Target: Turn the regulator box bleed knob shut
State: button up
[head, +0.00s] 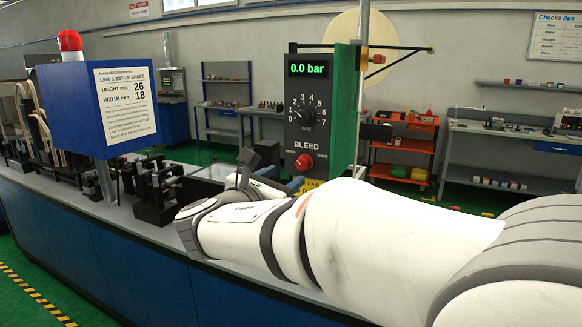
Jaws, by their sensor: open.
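The regulator box (309,118) has a black front and a green side and stands upright at the middle of the head view. Its display (307,69) reads 0.0 bar, above a round dial (308,108) numbered in bar. The red bleed knob (305,163) sits low on the front, between the words OPEN on its left and SHUT on its right. Its exact turn is too small to read. My gripper (257,159) shows as dark parts just left of the box, apart from the knob in the picture. It looks open and empty; my white arm partly hides it.
A blue box with a set-up sheet (125,104) and a red lamp (70,43) stands left on the long bench (95,203). Black machine parts (154,190) stand on the bench. A pale disc (356,47) is behind the regulator box. Shelves and workbenches line the back wall.

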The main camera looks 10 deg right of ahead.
aim_at(301, 165)
jog(key=p+x, duration=0.1)
jog(key=x, duration=0.6)
jog(key=shift+w+d, duration=0.2)
jog(key=shift+w, duration=0.05)
jog(key=shift+c, duration=0.4)
